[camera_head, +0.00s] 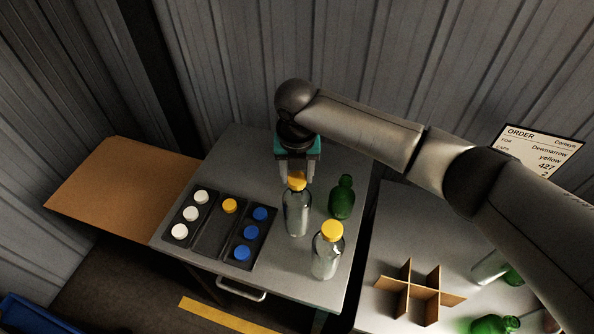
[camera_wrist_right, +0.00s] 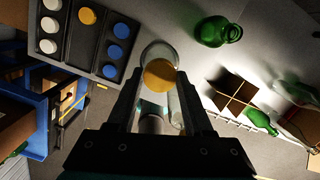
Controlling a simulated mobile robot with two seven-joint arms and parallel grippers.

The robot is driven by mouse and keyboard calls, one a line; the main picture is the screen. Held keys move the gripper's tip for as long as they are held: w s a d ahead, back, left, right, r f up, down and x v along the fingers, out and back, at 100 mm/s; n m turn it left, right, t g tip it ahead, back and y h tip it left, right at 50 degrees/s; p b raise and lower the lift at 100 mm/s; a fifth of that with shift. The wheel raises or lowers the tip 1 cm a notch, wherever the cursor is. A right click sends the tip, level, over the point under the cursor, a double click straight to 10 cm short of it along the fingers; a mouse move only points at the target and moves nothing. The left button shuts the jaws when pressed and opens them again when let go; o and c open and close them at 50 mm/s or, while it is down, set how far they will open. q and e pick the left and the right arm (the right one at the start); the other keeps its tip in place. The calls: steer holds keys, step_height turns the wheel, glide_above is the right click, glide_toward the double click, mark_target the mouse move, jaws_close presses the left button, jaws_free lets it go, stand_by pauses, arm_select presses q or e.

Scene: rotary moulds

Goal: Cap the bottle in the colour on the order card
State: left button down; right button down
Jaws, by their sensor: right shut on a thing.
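The order card (camera_head: 538,155) at the upper right reads "yellow" beside CAPS. My right gripper (camera_head: 297,176) is shut on a yellow cap (camera_head: 296,181) at the mouth of an upright clear bottle (camera_head: 297,213). The cap also shows between the fingers in the right wrist view (camera_wrist_right: 159,73); whether it is fully seated I cannot tell. A second clear bottle (camera_head: 326,262) in front wears a yellow cap (camera_head: 332,231). The cap tray (camera_head: 208,236) at left holds white caps (camera_head: 190,213), one yellow cap (camera_head: 229,206) and blue caps (camera_head: 251,233). My left gripper is not in view.
A green bottle (camera_head: 342,198) stands right of the held cap. A cardboard divider (camera_head: 409,292) and lying bottles (camera_head: 491,268) are on the right table (camera_head: 400,225). A brown board (camera_head: 115,185) is at left. The grey table's (camera_head: 248,150) back is clear.

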mark_target(297, 176)
steer(key=shift+c, duration=1.1)
jaws_free()
steer(key=shift+o, duration=0.3)
steer(key=shift+o, duration=0.8)
step_height(297, 176, up, 4)
steer(key=p, duration=0.4)
steer(key=shift+r+p, duration=0.1)
steer(key=shift+p, duration=0.2)
steer(key=shift+r, duration=0.9)
